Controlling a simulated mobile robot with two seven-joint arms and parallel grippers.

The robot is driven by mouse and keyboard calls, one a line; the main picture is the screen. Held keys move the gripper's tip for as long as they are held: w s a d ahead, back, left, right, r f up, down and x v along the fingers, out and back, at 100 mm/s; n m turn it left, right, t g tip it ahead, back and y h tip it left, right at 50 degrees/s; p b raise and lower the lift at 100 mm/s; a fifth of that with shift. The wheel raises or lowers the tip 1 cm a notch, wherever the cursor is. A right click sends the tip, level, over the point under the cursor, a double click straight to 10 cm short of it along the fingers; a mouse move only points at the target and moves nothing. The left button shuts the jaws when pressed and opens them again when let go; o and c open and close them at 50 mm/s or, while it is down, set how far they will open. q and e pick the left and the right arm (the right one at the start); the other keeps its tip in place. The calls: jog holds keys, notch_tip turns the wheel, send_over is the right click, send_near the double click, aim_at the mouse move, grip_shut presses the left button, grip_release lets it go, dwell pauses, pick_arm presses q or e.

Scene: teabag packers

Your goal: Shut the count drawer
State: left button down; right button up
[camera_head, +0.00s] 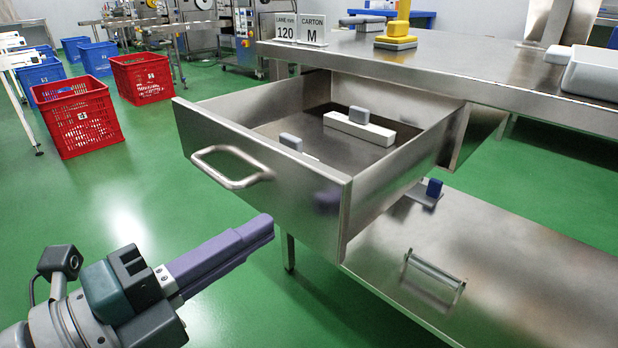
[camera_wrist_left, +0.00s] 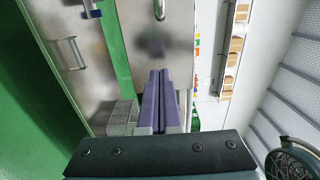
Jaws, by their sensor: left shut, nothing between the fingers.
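The count drawer (camera_head: 262,181) is a steel drawer pulled well out from under the steel table. Its front has a curved bar handle (camera_head: 232,168). Inside lie a white block with a grey knob (camera_head: 358,128) and a second grey-topped piece (camera_head: 291,141), partly hidden by the front panel. My left gripper (camera_head: 268,224) is shut and empty, its purple fingers below and in front of the drawer front, apparently apart from it. In the left wrist view the shut fingers (camera_wrist_left: 158,75) point at the steel drawer front (camera_wrist_left: 160,45), with the handle (camera_wrist_left: 159,8) at the top edge. My right gripper is not in view.
The steel tabletop (camera_head: 450,62) carries a sign (camera_head: 299,30) reading 120 and M, and a yellow object (camera_head: 396,40). A lower shelf (camera_head: 500,262) with a bar handle lies beneath. Red crates (camera_head: 77,117) stand far left.

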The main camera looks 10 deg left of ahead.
aim_at(299, 208)
pick_arm(q)
jog(key=shift+x, duration=1.8)
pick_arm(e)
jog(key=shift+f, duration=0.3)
pick_arm(q)
jog(key=shift+w+d, duration=0.1)
